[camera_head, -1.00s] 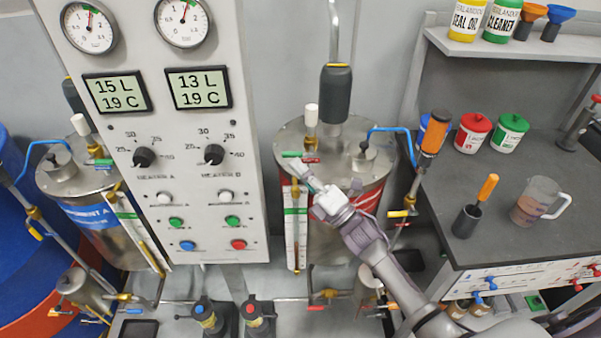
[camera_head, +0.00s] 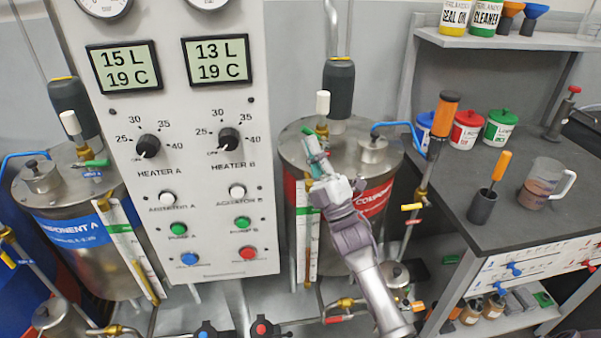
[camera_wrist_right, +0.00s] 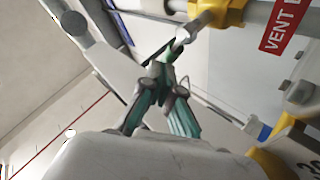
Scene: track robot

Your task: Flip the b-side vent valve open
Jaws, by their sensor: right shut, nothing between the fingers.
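The b-side vent valve is a brass fitting (camera_head: 321,130) under a white cap on top of the steel component B tank (camera_head: 293,150). Its green handle (camera_head: 309,131) shows just left of the fitting, partly hidden by my gripper. My right gripper (camera_head: 315,147) is shut, with its teal-padded fingertips at the handle. In the wrist view the fingers (camera_wrist_right: 160,90) reach up to a green lever beneath the yellow brass valve body (camera_wrist_right: 215,12); whether they touch it I cannot tell. A red VENT label (camera_wrist_right: 283,30) sits beside the valve. My left gripper is not in view.
The control panel (camera_head: 180,130) stands close on the left, in front of the component A tank (camera_head: 85,235). The workbench (camera_head: 500,215) holds several cans and a jug.

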